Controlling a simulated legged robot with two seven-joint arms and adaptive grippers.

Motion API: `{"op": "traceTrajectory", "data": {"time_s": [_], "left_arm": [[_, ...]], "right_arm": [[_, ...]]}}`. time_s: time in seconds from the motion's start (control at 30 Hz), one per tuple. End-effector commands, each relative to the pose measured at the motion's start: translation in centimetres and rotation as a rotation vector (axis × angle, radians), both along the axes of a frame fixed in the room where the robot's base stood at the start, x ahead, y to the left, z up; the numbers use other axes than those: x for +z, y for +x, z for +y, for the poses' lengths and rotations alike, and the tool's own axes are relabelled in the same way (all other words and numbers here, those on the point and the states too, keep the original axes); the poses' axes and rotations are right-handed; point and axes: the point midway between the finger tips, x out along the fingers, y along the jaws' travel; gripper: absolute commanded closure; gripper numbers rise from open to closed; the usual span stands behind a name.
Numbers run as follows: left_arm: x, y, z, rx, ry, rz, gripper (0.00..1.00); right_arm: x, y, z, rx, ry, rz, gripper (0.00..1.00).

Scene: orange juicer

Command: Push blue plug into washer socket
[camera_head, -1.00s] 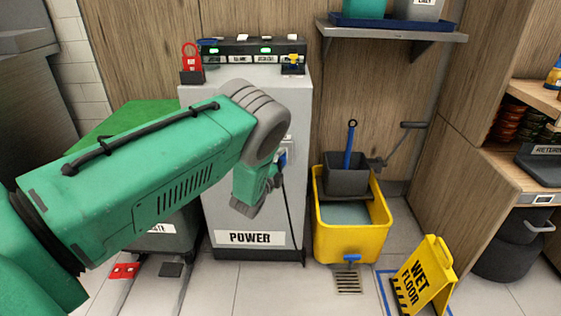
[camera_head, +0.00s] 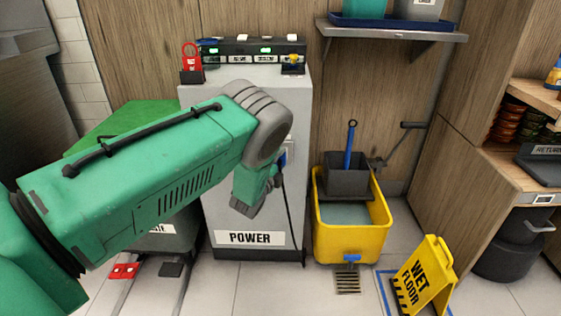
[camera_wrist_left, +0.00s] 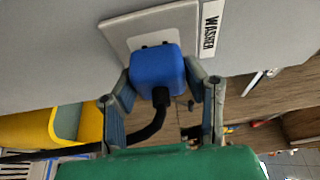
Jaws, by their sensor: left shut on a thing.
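The blue plug (camera_wrist_left: 158,72) is between the two fingers of my left gripper (camera_wrist_left: 163,88) in the left wrist view, and the gripper is shut on it. A black cable hangs from the plug. In the head view my left arm hides most of the plug (camera_head: 283,158) and socket plate (camera_head: 290,148). My right gripper is not in view.
The socket is on the grey "POWER" cabinet (camera_head: 222,220). A yellow mop bucket (camera_head: 350,245) stands right of it, and a yellow wet-floor sign (camera_head: 427,275) stands farther right. A wall shelf (camera_head: 395,38) is above the bucket. The floor in front of the cabinet is clear.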

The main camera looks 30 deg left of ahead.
Motion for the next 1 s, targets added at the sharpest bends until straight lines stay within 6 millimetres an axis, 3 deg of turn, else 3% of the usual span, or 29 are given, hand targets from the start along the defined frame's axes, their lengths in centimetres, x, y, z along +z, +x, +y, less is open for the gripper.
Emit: {"op": "traceTrajectory", "data": {"time_s": [0.77,0.8,0.83,1.0], "left_arm": [[-0.04,0.83,0.51,0.000,0.000,-0.001,0.86],[-0.02,0.81,0.49,0.000,-0.001,0.000,0.50],[0.00,0.81,0.49,0.000,-0.001,0.000,0.40],[0.01,0.81,0.48,0.000,-0.001,0.000,0.36]], "right_arm": [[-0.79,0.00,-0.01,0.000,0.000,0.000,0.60],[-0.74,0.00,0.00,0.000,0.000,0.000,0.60],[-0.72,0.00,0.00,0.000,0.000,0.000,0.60],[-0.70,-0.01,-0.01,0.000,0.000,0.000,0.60]]}}
